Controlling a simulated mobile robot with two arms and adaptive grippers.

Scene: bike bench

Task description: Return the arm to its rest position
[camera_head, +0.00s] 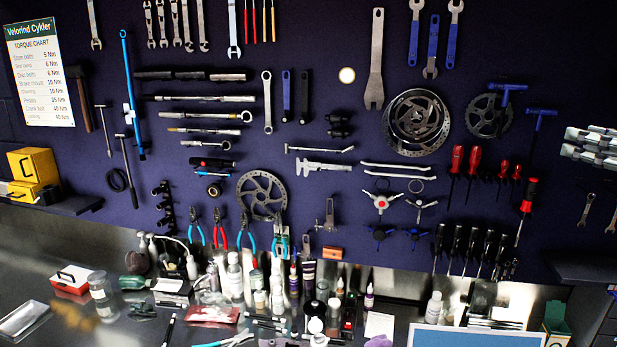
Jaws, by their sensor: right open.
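My right gripper (572,143) shows at the right edge of the head view, in front of the tool wall. Its silver fingers point left and stand apart, with nothing seen between them. The rest of this gripper and its arm are cut off by the picture edge. My left gripper is not in view.
A dark blue tool wall (330,107) carries wrenches, screwdrivers, pliers and brake discs (416,122). The bench below is crowded with bottles (235,277), a red box (71,279) and a blue-white tray (475,337). Yellow boxes (33,166) sit on the left shelf.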

